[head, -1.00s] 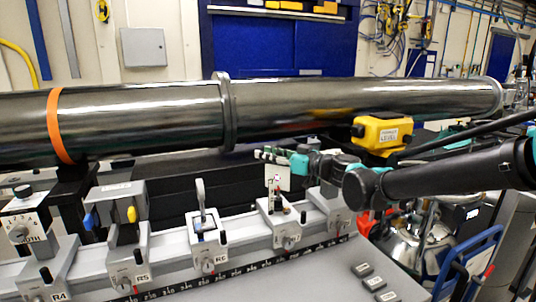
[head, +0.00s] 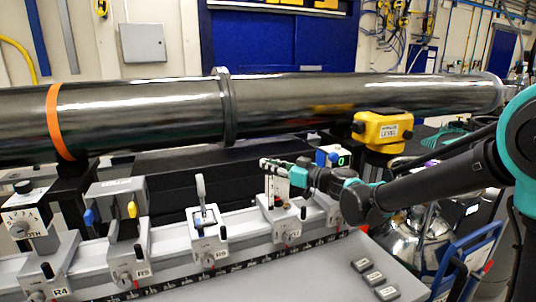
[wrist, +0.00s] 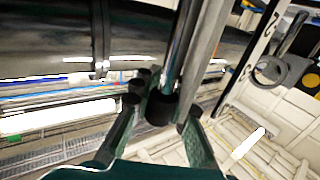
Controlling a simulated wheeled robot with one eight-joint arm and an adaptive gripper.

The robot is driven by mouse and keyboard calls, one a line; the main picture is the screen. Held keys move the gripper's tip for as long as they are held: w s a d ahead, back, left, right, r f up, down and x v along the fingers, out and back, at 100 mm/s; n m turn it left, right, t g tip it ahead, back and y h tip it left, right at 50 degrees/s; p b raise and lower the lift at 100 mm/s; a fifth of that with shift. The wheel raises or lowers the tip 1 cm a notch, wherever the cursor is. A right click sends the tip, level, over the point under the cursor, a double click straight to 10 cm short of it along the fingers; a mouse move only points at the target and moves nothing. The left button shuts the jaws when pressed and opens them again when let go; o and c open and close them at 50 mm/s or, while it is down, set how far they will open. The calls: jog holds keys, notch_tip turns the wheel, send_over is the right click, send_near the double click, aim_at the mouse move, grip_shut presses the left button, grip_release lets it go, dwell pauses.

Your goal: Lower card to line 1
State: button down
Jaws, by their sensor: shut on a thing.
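The white card (head: 277,187) stands upright on the R7 carriage (head: 281,228), on the grey rail. My gripper (head: 270,165) is at the card's top edge and hides part of it. In the wrist view, my gripper's fingers (wrist: 160,135) are on either side of a black-ended metal post (wrist: 161,108). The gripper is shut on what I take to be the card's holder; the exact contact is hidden. I cannot read the line marks on the card.
A long dark tube (head: 330,100) runs behind the gripper. The R6 carriage (head: 208,238) stands left, with the scale rail in front.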

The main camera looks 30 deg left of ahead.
jog(key=shift+f, duration=0.6)
jog(key=c, duration=1.6)
grip_release()
jog(key=shift+o, duration=0.2)
jog(key=shift+r, duration=0.15)
notch_tip(320, 180, up, 6)
jog(key=s+d, duration=0.1)
jog(key=d, duration=1.7)
jog(key=s+d+f+m+t+h, duration=0.1)
jog(key=d+f+m+h, duration=0.5)
jog(key=d+f, duration=0.8)
jog(key=shift+s+f+m+t+h, duration=0.15)
jog(key=shift+f+m+t+h, duration=0.4)
jog(key=shift+f, duration=1.6)
